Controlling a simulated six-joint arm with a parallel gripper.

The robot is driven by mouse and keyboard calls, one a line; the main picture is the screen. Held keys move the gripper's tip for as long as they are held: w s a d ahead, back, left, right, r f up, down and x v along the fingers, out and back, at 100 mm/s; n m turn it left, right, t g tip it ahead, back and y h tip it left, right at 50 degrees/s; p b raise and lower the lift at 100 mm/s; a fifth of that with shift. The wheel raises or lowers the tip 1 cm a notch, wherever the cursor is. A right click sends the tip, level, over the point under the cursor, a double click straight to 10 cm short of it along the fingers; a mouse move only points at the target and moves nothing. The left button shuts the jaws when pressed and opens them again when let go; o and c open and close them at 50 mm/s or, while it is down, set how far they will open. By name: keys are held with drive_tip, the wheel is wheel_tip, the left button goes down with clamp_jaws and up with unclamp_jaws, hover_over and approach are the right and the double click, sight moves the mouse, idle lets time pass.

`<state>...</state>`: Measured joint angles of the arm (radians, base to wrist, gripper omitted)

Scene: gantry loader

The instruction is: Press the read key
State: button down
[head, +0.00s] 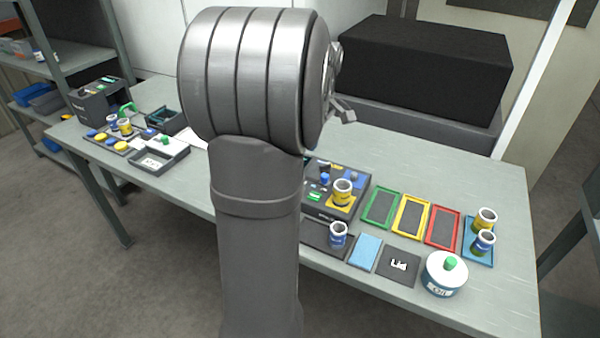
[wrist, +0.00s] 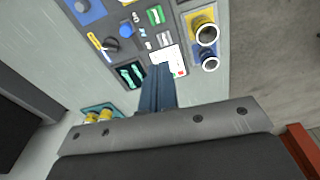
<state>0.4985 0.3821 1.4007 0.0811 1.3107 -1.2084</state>
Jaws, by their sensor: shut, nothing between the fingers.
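A dark device panel (wrist: 92,40) fills the upper part of the wrist view. It carries a blue round button (wrist: 126,30), a black knob (wrist: 110,44), green displays and several small light keys (wrist: 164,39). The labels are too small to tell which is the read key. A white card (wrist: 168,60) with a red mark lies at the panel's lower edge. My gripper (wrist: 160,68) is shut and empty, its fingertips over or near that card; contact cannot be told. In the head view the panel (head: 314,206) is partly hidden behind my arm.
A yellow-pad jar (wrist: 205,33) and a blue jar (wrist: 209,62) stand right of the panel. In the head view, green (head: 380,225), yellow (head: 397,224) and red (head: 431,238) trays, a lid card and an oil pot (head: 436,272) are to the right. A black box (head: 425,70) stands behind.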

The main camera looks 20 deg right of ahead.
wheel_tip(320, 180, down, 6)
drive_tip(key=s+m+t+h, duration=0.1)
drive_tip(key=m+t, duration=0.7)
drive_tip(key=m, duration=1.1)
drive_tip(key=shift+s+d+h, duration=0.35)
drive_tip(key=shift+h, duration=0.05)
drive_tip(key=shift+f, duration=4.45)
drive_tip(key=shift+f, duration=0.4)
